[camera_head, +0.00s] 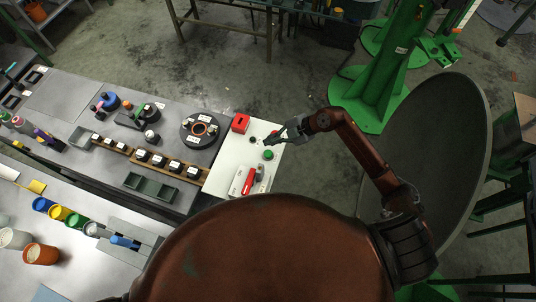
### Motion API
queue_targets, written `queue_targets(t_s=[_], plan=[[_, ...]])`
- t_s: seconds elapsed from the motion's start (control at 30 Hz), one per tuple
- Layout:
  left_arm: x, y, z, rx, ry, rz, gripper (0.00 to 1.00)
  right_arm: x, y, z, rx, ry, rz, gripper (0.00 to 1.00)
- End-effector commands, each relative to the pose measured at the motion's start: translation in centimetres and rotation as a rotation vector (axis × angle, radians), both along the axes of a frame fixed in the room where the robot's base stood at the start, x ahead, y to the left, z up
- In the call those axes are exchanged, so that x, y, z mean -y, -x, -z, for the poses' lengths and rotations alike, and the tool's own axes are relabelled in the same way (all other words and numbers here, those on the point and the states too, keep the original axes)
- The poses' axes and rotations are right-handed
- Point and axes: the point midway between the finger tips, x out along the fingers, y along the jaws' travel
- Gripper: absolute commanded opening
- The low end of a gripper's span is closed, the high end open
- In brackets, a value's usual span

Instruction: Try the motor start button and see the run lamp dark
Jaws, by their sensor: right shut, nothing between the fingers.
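A white control panel (227,172) lies at the right end of the grey bench. A round green button (268,155) sits near its right edge; I cannot read a label that says whether it is the motor start button. My right gripper (269,142) reaches in from the right, shut and empty, with its tips just above the green button in the picture. I cannot tell if they touch the panel. A small dark round spot (253,141) is left of the tips; I cannot tell if it is the run lamp. No lit lamp stands out. My left gripper is out of view.
The panel also carries a red box (240,123), a red handle (248,181) and a grey knob (259,173). To its left are a dark round plate (187,131) with a copper ring and a row of labelled black blocks (158,160). A green machine column (378,85) stands beyond.

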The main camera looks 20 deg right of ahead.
Motion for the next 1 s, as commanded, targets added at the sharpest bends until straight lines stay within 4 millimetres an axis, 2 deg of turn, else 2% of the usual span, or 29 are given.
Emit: queue_targets(t_s=[0.03,0.3,0.6,1.0], plan=[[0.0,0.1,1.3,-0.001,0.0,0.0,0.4,0.0,0.0,1.2,0.0,-0.002,0.001,0.0],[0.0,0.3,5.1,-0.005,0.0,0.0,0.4,0.0,0.0,4.7,-0.001,-0.002,0.0,0.0],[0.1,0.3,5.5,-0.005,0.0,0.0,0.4,0.0,0.0,6.6,0.001,-0.001,0.0,0.0],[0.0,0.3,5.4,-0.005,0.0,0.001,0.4,0.0,0.0,6.6,0.001,-0.001,0.0,0.0]])
